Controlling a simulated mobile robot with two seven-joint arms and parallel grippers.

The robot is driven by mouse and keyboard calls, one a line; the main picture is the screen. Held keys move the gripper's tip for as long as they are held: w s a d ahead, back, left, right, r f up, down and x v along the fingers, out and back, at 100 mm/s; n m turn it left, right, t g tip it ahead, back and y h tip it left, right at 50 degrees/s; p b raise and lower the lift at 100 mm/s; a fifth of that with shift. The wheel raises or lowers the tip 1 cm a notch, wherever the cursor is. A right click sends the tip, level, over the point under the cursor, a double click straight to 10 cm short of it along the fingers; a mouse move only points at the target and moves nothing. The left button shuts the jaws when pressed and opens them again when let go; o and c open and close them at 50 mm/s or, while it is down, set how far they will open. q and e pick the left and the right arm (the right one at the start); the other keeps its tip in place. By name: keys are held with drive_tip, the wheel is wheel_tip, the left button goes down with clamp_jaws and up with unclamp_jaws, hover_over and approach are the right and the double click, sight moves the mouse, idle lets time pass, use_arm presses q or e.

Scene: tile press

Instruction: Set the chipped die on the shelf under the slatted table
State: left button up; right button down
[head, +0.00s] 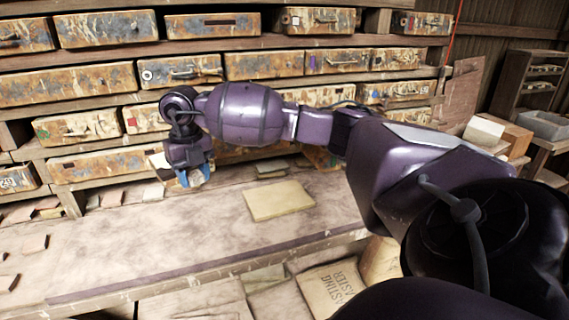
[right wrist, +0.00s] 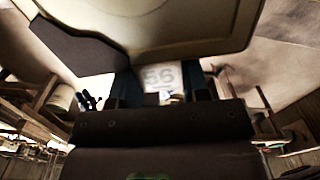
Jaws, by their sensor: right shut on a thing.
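My right gripper (head: 195,178) hangs from the purple arm at the left-centre of the head view, above the back part of the wooden bench. Its blue fingers are shut on a small pale block, the die (head: 196,178). My left gripper is out of view.
The bench (head: 150,235) carries a yellowish slab (head: 278,200) and several small tiles. Rows of worn drawers (head: 195,70) fill the wall behind. A sack (head: 330,287) lies below the bench's front edge. A grey bin (head: 543,124) and boxes sit at right. The bench's left-centre is mostly clear.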

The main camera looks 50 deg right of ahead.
sight(209, 245)
drive_tip(key=m, duration=0.3)
drive_tip(key=shift+s+d+r, duration=0.1)
drive_tip(key=shift+d, duration=0.1)
drive_tip(key=shift+m, duration=0.4)
wheel_tip(209, 245, down, 20)
idle(0.4)
drive_tip(key=shift+b, duration=0.3)
drive_tip(key=c, duration=0.6)
unclamp_jaws()
drive_tip(key=shift+f, duration=0.2)
